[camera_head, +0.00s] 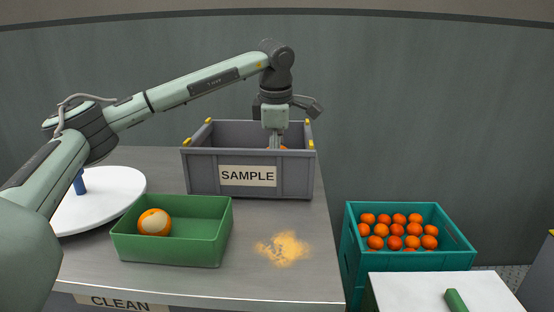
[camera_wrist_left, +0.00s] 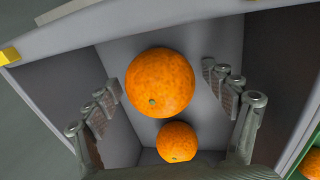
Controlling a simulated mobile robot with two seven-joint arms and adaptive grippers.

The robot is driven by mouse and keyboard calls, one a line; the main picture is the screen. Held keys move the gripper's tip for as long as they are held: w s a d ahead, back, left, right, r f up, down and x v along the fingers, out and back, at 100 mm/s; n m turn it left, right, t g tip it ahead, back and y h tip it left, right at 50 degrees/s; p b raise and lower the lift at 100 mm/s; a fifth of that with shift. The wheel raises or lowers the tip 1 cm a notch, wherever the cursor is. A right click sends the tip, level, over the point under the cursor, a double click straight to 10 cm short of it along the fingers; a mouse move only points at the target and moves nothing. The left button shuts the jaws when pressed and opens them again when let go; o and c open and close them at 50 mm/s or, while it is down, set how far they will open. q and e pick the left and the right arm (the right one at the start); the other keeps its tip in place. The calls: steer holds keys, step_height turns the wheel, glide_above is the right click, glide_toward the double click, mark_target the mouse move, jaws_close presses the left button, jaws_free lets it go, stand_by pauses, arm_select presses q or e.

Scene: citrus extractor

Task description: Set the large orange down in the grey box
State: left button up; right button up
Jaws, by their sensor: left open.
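The grey box (camera_head: 203,172), labelled SAMPLE, stands at the back of the table. My left gripper (camera_head: 275,146) reaches down into it from above, its tips partly hidden by the front wall. In the left wrist view the large orange (camera_wrist_left: 161,82) lies inside the box, between the spread fingers of my open left gripper (camera_wrist_left: 160,95), with gaps on both sides. A smaller orange (camera_wrist_left: 177,142) lies close by it in the box. My right gripper is not in view.
A green tray (camera_head: 205,252) in front holds an orange with a pale patch (camera_head: 155,222). A white round plate (camera_head: 110,188) is at left. An orange-yellow stain (camera_head: 283,249) marks the table. A teal crate (camera_head: 416,262) of several oranges stands right, off the table.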

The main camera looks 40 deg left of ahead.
arm_select(q)
steer(key=v, duration=1.2)
